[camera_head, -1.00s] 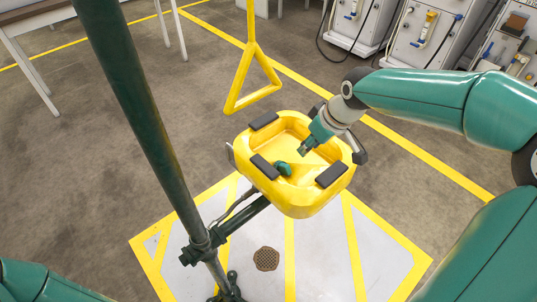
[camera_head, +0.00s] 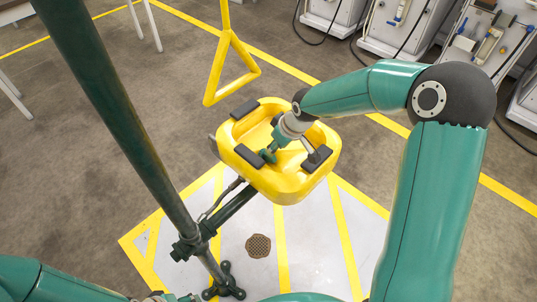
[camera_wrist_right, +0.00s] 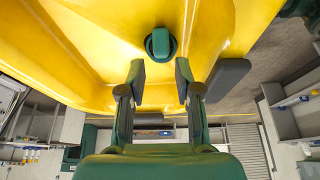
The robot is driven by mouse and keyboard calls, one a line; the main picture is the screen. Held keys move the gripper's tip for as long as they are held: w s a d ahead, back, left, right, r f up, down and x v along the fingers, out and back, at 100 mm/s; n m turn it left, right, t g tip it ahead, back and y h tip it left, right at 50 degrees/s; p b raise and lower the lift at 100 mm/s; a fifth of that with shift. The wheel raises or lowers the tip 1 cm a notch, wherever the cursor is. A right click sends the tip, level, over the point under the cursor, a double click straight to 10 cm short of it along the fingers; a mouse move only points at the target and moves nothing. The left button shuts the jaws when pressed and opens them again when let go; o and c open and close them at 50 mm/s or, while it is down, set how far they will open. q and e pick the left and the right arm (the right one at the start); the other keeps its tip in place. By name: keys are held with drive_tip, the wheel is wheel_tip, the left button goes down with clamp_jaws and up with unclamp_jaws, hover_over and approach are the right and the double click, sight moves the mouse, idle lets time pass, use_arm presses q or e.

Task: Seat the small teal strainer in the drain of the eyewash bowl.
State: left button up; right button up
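The small teal strainer (camera_head: 267,156) lies in the yellow eyewash bowl (camera_head: 283,188), near the bowl's left front side. My right gripper (camera_head: 272,150) reaches down into the bowl close to the strainer. In the right wrist view the strainer (camera_wrist_right: 160,43) shows as a round piece with a raised grip bar, on the yellow bowl surface (camera_wrist_right: 75,40). The right gripper's two fingers (camera_wrist_right: 160,82) are apart and empty there, with the strainer just beyond the tips and roughly between them. I cannot make out the bowl's drain. My left gripper is not clearly in view.
Dark pads (camera_head: 245,109) sit on the bowl's rim. A green post (camera_head: 120,120) stands left of the bowl, and a yellow triangular pull handle (camera_head: 231,70) hangs behind it. A round brown floor grate (camera_head: 258,246) lies below. Machines stand at the back right.

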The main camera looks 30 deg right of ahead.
sight(261, 153)
drive_tip(key=x, duration=0.4)
drive_tip(key=shift+f, duration=0.45)
clamp_jaws()
drive_tip(key=shift+r, duration=0.1)
